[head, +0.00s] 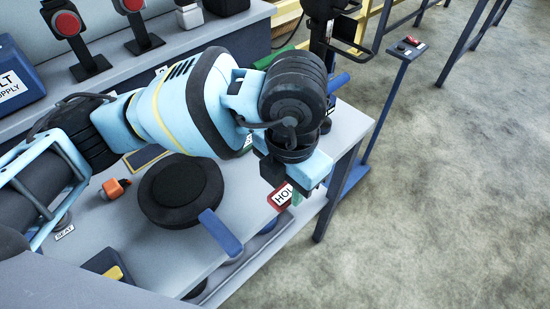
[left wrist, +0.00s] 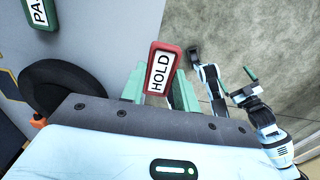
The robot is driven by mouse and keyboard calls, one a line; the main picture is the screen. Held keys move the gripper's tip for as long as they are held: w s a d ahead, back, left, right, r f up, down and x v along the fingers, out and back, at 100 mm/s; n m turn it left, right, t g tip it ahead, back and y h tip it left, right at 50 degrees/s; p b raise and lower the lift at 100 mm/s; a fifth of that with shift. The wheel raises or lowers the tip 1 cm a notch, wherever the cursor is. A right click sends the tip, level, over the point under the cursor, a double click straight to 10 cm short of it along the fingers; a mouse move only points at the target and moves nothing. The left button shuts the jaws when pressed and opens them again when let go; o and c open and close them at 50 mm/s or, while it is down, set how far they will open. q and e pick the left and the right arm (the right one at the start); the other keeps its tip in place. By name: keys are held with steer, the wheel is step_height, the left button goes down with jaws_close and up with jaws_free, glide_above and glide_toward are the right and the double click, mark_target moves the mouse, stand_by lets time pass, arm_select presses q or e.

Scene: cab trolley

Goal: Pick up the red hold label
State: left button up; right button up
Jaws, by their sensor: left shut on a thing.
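The red hold label (head: 281,197) shows in the head view just under my left gripper (head: 293,190), near the right edge of the grey table. The left wrist view shows the label (left wrist: 161,70) upright, with "HOLD" on a white face, between the pale green fingers of the left gripper (left wrist: 160,92). The gripper is shut on it. My gripper hides part of the label in the head view. At the right of the left wrist view is what looks like my right arm, with its gripper (left wrist: 249,88); its jaws are too small to read.
A round black seat cushion (head: 180,190) lies on the table, with an orange part (head: 115,188) beside it. A green label (left wrist: 38,12) shows at upper left in the wrist view. A blue stand (head: 400,60) with red buttons is beyond the table.

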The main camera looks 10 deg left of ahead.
arm_select(q)
steer(key=shift+s+d+r, duration=0.1)
steer(key=shift+s+d, duration=0.6)
steer(key=shift+s, duration=0.3)
steer(key=shift+s+d+r, duration=0.1)
steer(key=shift+s+d, duration=0.55)
steer(key=shift+s, duration=0.35)
